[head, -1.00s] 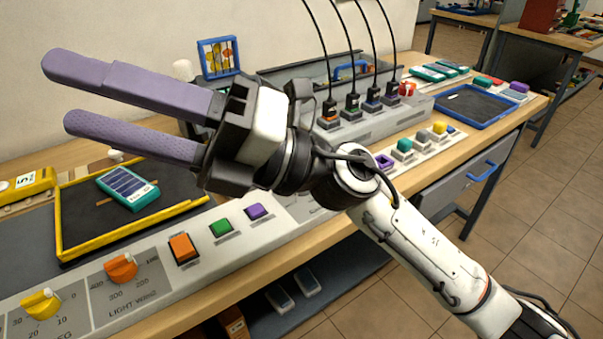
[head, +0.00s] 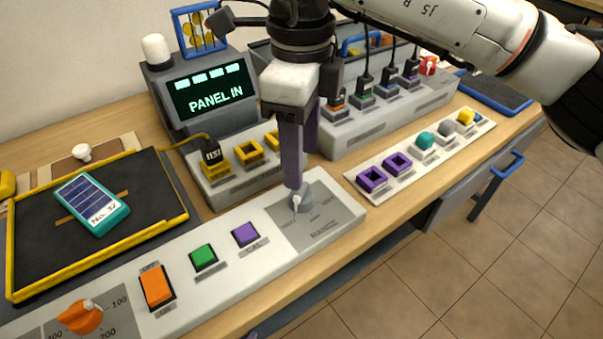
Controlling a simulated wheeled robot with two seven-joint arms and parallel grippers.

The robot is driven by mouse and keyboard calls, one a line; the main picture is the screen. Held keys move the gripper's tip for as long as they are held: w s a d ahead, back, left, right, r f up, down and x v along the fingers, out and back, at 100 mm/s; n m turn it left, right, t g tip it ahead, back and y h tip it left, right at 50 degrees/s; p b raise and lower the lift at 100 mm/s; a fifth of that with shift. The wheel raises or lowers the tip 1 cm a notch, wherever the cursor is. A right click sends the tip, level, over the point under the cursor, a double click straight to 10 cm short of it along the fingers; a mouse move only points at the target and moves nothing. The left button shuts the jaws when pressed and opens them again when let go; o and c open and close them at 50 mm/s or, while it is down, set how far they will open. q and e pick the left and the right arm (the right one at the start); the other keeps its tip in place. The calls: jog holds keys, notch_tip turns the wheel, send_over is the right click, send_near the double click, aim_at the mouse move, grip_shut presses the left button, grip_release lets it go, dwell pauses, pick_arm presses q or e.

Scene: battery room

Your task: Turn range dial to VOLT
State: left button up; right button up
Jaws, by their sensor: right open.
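The range dial (head: 302,203) is a grey knob with a light pointer, on a grey plate at the right end of the white control panel (head: 230,285). Its pointer direction is partly hidden, and the small labels around it are hard to read. My right gripper (head: 293,183) points straight down over the dial, its purple fingers at or just above the knob. Its jaws are open, though the fingers overlap in this view; contact is unclear. A dark screen (head: 210,94) behind reads "PANEL IN". My left gripper is out of view.
Purple (head: 246,234), green (head: 204,257) and orange (head: 156,287) buttons sit left of the dial. A yellow-edged tray (head: 100,281) holds a teal solar panel (head: 92,204). Sockets with plugs and cables stand behind the gripper. A strip with purple square holders (head: 372,179) lies right.

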aim_at(301, 196)
notch_tip(301, 196, down, 6)
jog(key=shift+s+f, duration=0.1)
jog(key=shift+s, duration=0.05)
jog(key=shift+f, duration=0.7)
jog(key=c, duration=1)
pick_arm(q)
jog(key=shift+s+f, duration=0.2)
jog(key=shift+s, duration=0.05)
